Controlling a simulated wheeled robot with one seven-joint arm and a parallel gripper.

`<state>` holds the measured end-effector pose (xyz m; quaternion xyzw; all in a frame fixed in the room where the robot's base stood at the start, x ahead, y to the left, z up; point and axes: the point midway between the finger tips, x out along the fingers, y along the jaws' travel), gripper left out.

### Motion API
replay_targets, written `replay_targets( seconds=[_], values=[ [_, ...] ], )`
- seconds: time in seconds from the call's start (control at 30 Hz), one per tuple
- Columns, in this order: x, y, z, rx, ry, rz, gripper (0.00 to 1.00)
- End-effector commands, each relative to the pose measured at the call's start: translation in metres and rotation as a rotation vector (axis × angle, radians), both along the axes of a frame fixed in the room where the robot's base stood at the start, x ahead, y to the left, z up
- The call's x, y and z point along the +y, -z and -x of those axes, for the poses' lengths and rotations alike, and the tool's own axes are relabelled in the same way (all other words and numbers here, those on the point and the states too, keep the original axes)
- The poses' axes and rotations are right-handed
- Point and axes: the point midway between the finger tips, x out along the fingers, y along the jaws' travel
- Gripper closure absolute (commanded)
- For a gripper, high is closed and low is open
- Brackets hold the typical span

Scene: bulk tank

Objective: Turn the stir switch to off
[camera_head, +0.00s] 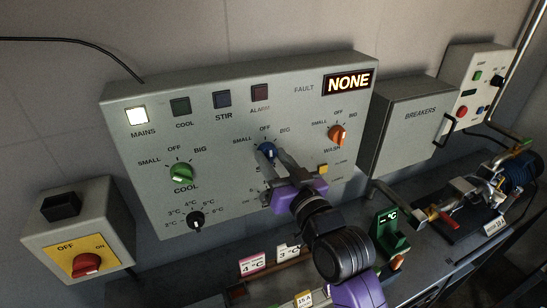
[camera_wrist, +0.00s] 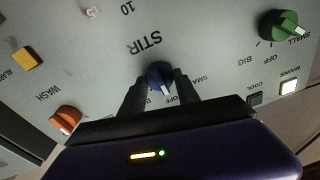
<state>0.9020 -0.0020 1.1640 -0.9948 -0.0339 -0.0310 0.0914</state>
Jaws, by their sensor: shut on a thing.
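The stir switch is a blue knob (camera_head: 266,150) on the grey control panel, below the OFF mark and between SMALL and BIG. It also shows in the wrist view (camera_wrist: 159,75), which sees the panel upside down. There its white pointer mark faces down the picture, towards the OFF lettering. My gripper (camera_head: 268,158) reaches up from below, with its two fingers shut on the blue knob from both sides. In the wrist view the dark fingers (camera_wrist: 160,88) stand on either side of the knob. The stir lamp (camera_head: 222,99) looks dark blue and unlit.
A green cool knob (camera_head: 181,173) is left of the stir knob, and an orange wash knob (camera_head: 337,134) is right. A black temperature dial (camera_head: 196,219) sits lower left. The mains lamp (camera_head: 136,116) is lit. The fault display (camera_head: 349,82) reads NONE. A breaker box (camera_head: 408,130) stands right.

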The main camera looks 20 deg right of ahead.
Motion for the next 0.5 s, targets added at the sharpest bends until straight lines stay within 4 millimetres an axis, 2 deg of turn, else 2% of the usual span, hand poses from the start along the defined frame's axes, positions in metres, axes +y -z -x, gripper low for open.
replay_targets(
  seconds=[0.5],
  values=[
    [0.0005,0.0016,0.0001,0.003,-0.001,-0.045,1.0]
  ],
)
